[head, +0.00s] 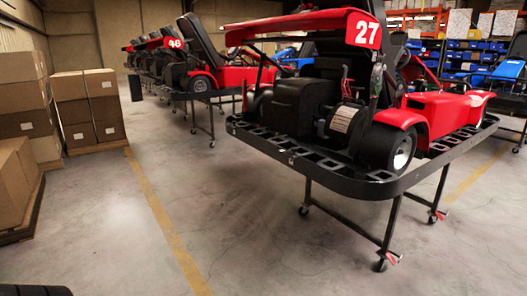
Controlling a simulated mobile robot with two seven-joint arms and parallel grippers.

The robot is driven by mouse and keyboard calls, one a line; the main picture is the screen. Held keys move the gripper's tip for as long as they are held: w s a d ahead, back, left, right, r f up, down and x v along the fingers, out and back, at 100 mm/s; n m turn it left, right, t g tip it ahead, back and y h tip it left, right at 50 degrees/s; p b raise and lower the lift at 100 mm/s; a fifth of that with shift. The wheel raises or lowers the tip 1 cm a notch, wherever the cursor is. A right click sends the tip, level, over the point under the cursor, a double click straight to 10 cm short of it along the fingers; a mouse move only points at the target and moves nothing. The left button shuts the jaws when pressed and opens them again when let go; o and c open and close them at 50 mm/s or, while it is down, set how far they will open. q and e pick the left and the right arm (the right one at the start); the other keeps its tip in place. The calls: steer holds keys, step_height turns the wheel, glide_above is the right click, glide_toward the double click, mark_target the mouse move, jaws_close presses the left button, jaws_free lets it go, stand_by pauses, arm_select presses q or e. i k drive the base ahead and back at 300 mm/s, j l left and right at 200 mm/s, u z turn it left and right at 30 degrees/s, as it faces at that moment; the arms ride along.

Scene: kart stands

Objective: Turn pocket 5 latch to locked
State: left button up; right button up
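A red kart numbered 27 (425,103) rests on a black wheeled stand (362,188) on the right of the head view. The stand's frame has a row of open rectangular pockets (300,150) along its near left edge. No pocket numbers are readable. I cannot make out which pocket is pocket 5, or its latch and the latch's position. A small pale mark (291,159) shows on the frame's near side, too small to identify. Neither of my grippers is in view.
More karts on stands (200,75) line up behind to the left. Stacked cardboard boxes (90,110) stand on pallets at the far left. Shelves with blue bins (470,55) are at the back right. The concrete floor with a yellow line (160,212) is clear left of the stand.

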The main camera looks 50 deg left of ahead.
mark_target(294, 150)
steer(key=u, duration=1.25)
steer(key=i+l, duration=0.25)
steer(key=i, duration=0.2)
steer(key=i+l+z, duration=0.1)
steer(key=i+l, duration=0.15)
steer(key=i, duration=0.25)
steer(key=i+l, duration=0.25)
steer(key=i, duration=0.2)
steer(key=i+l, duration=0.2)
steer(key=i, duration=0.3)
steer(key=z, duration=0.05)
